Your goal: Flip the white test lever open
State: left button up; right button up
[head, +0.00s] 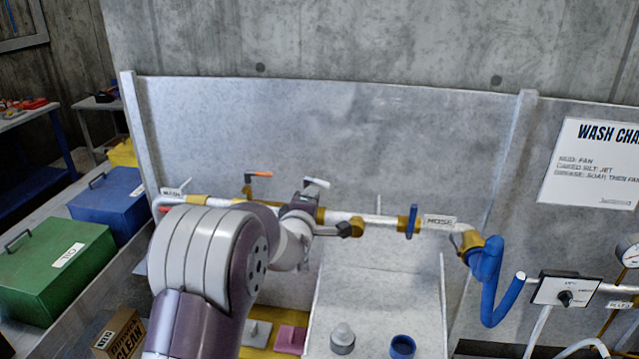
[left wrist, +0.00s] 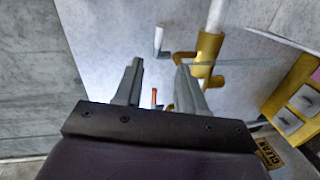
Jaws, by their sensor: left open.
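The white test lever (head: 316,183) sticks up from the brass and white pipe run along the back panel. In the left wrist view a white lever (left wrist: 158,40) stands just beyond my fingertips, on a brass arm. My left gripper (left wrist: 158,65) is open and empty, its two grey fingers apart. In the head view my left gripper (head: 299,204) is beside the pipe, just below the white lever; its fingers are largely hidden by my arm. I cannot tell whether they touch anything. My right gripper is not in view.
An orange-tipped lever (head: 258,174) stands left of the white one. Its orange tip (left wrist: 154,97) shows between my fingers in the left wrist view. A blue handle (head: 411,221) and a blue hose (head: 487,275) are to the right. Green (head: 57,258) and blue (head: 108,205) boxes stand left.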

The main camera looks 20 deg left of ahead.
aim_at(321, 185)
pick_arm(q)
jog(key=shift+n, duration=0.3)
jog(key=p+x, duration=0.2)
jog(key=x, duration=0.2)
jog(key=p+x, duration=0.2)
jog(key=x, duration=0.2)
jog(key=p+x, duration=0.2)
jog(key=x, duration=0.1)
jog(key=shift+w+d+r, duration=0.1)
jog(key=shift+w+r, duration=0.1)
jog(key=shift+w, duration=0.3)
jog(key=shift+w+f, duration=0.1)
jog(key=shift+w, duration=0.3)
jog(key=shift+f, duration=0.1)
grip_shut()
